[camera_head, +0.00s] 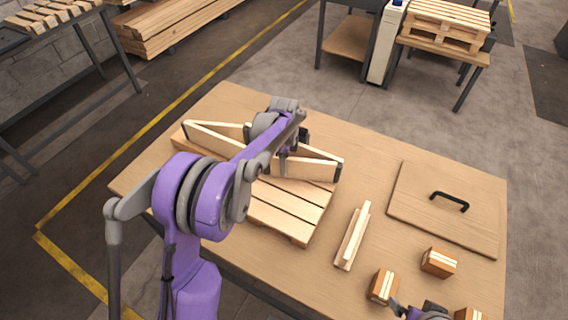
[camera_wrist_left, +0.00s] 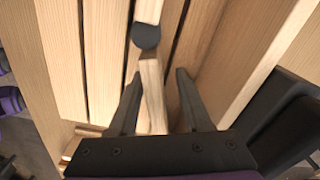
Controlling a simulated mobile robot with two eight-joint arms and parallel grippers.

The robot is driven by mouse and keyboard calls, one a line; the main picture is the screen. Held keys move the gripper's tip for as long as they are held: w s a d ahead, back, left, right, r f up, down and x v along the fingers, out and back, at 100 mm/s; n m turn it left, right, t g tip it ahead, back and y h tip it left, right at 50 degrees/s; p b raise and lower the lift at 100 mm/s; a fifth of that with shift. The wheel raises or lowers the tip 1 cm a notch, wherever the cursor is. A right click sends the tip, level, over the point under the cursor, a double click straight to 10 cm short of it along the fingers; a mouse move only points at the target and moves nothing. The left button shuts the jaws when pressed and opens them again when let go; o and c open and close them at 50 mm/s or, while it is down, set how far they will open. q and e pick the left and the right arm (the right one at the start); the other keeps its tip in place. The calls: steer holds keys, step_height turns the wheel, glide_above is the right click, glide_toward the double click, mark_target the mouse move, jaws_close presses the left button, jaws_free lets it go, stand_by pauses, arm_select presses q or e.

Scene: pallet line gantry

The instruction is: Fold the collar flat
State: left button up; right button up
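The collar (camera_head: 210,142) is made of hinged pale boards standing on edge on the slatted pallet (camera_head: 290,205). Its boards meet at angles, with a dark hinge at the right end. My left gripper (camera_head: 283,168) is over the collar, and my arm hides part of both. In the left wrist view, the open fingers (camera_wrist_left: 158,78) stand on either side of a narrow collar board (camera_wrist_left: 151,85), with gaps beside it. A dark round hinge (camera_wrist_left: 146,36) joins it to another board. Part of my right arm shows at the bottom edge; its fingers are not clear.
On the wooden table lie a pair of narrow boards (camera_head: 352,236), a flat panel with a black handle (camera_head: 425,195) and several small wooden blocks (camera_head: 438,262). Stacked pallets (camera_head: 448,22) stand beyond.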

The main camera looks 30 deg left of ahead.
arm_select(q)
steer(key=shift+s, duration=0.1)
step_height(320, 180, up, 11)
steer(key=shift+f+p, duration=0.1)
steer(key=shift+p, duration=0.3)
stand_by(0.3)
steer(key=shift+s+d+r, duration=0.15)
steer(key=shift+r, duration=0.05)
steer(key=s+d+r+n+t+p, duration=0.1)
steer(key=s+d+r+n, duration=0.2)
steer(key=s, duration=0.3)
steer(key=s+d+r+n+t+p, duration=0.1)
steer(key=s+d+r+n, duration=0.15)
steer(key=s, duration=0.25)
steer(key=s+d+f+n+t+p, duration=0.1)
steer(key=s+f+n, duration=0.1)
steer(key=s+n, duration=0.2)
steer(key=s+d+f+n+t+p, duration=0.1)
steer(key=s+n, duration=0.4)
steer(key=s, duration=0.6)
steer(key=shift+s+d+f+t+p, duration=0.2)
steer(key=shift+d+f+t+p, duration=0.25)
steer(key=shift+d+t, duration=0.3)
